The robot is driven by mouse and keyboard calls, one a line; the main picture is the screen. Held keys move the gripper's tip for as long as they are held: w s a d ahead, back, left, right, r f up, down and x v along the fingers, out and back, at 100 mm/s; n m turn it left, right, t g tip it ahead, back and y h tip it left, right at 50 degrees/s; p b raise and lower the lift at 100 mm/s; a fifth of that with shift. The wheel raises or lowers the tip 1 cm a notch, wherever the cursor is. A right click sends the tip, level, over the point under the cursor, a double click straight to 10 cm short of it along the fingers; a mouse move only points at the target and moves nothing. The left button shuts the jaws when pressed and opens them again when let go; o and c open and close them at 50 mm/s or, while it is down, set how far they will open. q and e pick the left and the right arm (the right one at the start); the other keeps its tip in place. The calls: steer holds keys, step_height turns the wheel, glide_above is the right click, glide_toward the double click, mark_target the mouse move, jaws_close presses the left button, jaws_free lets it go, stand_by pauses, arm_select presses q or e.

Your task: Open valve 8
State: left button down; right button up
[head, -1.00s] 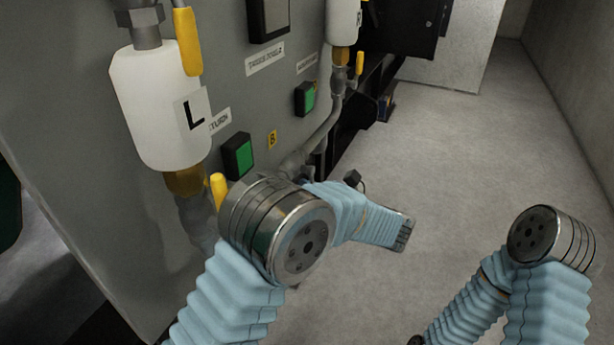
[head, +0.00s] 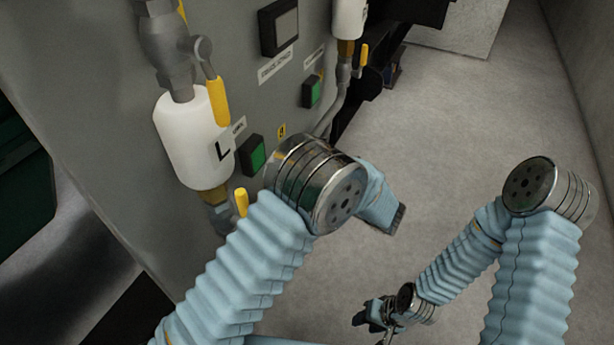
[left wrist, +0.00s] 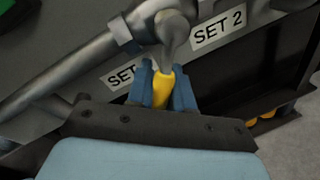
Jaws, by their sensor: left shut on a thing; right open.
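In the left wrist view the blue fingers of my left gripper (left wrist: 167,88) are shut around a yellow valve handle (left wrist: 165,85). The handle hangs from a grey pipe fitting (left wrist: 172,32), beside labels reading "SET 2". In the head view my left arm hides this gripper and the handle it holds. A small yellow tag (head: 282,131), its number too small to read surely, sits on the grey panel above my left arm. My right gripper (head: 368,318) is dark, open and empty, low in the head view over the floor, away from the panel.
A white "L" cylinder (head: 185,140) has yellow handles above (head: 220,102) and below (head: 241,202). Another white cylinder (head: 349,18) stands farther back with a yellow handle (head: 364,54). Green buttons (head: 252,155) sit on the panel. The floor at right is clear up to the wall.

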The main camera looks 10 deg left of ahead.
arm_select(q)
steer(key=c, duration=1.1)
jaws_free()
